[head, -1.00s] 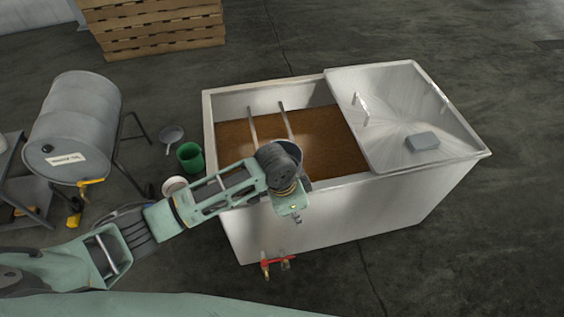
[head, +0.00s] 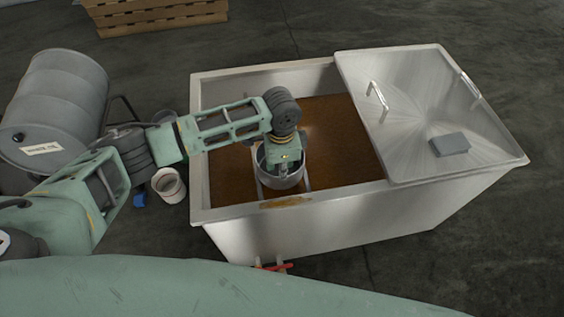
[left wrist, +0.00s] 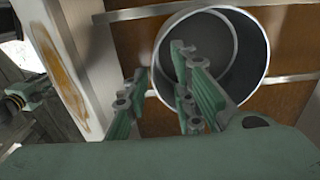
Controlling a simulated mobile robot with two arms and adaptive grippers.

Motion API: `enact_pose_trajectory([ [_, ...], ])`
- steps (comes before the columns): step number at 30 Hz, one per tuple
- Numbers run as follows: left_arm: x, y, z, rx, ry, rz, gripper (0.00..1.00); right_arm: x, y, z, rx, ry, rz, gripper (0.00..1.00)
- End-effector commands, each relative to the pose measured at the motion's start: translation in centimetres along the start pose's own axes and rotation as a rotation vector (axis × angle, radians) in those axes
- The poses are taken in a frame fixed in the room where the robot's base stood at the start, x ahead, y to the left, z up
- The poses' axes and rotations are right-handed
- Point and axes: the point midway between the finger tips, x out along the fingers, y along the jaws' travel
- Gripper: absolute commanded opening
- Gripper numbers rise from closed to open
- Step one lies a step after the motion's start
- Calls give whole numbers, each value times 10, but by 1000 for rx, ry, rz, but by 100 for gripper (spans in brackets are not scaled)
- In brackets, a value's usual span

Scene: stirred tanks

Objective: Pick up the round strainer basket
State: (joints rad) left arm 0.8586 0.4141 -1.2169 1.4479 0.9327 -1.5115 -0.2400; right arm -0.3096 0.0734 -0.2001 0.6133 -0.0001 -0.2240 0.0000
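The round strainer basket (head: 282,183) is a grey metal cylinder at the near end of two rails inside the open tank (head: 205,215). My left gripper (head: 284,170) is over it and partly hides it in the head view. In the left wrist view, the basket (left wrist: 250,55) shows its open mouth and dark inside, between the two rails. The left gripper's fingers (left wrist: 160,80) are apart, one outside the basket's left rim and the others over its mouth. I cannot tell whether they touch the wall. My right gripper is not in view.
The lid (head: 415,105) covers the tank's right part, with handles and a grey block (head: 449,144) on it. Brown material (head: 345,140) fills the tank. A brown stain (head: 287,202) marks the near rim.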

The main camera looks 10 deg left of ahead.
Motion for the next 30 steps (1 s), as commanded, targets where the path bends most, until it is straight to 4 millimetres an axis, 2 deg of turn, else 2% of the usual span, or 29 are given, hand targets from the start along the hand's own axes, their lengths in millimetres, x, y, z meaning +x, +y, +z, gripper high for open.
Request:
enact_pose_trajectory([
  [8, 26, 0, 0, 1, -3, 1, 24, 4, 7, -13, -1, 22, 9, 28],
  [18, 72, 3, -6, -2, -4, 0, 24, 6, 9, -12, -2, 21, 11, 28],
  [22, 80, 3, -7, 0, -3, -1, 24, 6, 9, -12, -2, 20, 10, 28],
  [28, 80, 3, -7, 0, -2, -1, 24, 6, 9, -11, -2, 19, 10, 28],
  [30, 80, 3, -7, 0, -2, -1, 19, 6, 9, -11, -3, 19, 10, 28],
])
